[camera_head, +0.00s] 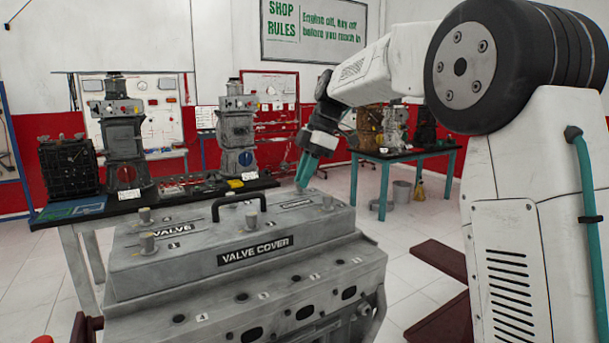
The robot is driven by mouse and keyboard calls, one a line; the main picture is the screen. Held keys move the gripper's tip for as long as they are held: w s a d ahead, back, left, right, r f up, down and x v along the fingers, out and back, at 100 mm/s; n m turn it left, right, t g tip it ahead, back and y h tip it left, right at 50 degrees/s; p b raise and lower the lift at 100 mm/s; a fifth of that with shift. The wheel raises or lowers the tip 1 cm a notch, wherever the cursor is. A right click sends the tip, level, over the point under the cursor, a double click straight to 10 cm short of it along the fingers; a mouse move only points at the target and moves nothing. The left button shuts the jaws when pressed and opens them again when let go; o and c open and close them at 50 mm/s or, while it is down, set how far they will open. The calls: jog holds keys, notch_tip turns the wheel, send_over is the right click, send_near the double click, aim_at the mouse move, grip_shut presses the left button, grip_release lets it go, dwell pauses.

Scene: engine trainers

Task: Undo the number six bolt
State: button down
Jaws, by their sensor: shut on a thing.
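The grey valve cover (200,262) sits on an engine block in the foreground, with a black handle on top. Several grey bolt heads stand on it: one at the near left (147,243), one at the far left (144,215), one near the middle (252,220) and one at the right (327,202). My gripper (302,184) points down at the cover's far right corner. Its teal fingers are shut on a bolt there, which they mostly hide. I cannot read that bolt's number.
The black handle (238,201) rises near the gripper's left. A dark bench (140,208) with engine trainers and small parts stands behind the cover. A teal-legged table (405,157) stands at the back right, with open floor before it.

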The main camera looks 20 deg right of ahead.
dwell(0.4)
jog(key=c, duration=1.3)
grip_release()
jog(key=shift+c, duration=0.2)
jog(key=shift+r, duration=0.1)
jog(key=v, duration=0.7)
jog(key=shift+r, duration=0.3)
jog(key=shift+w+d, duration=0.1)
jog(key=shift+d, duration=0.05)
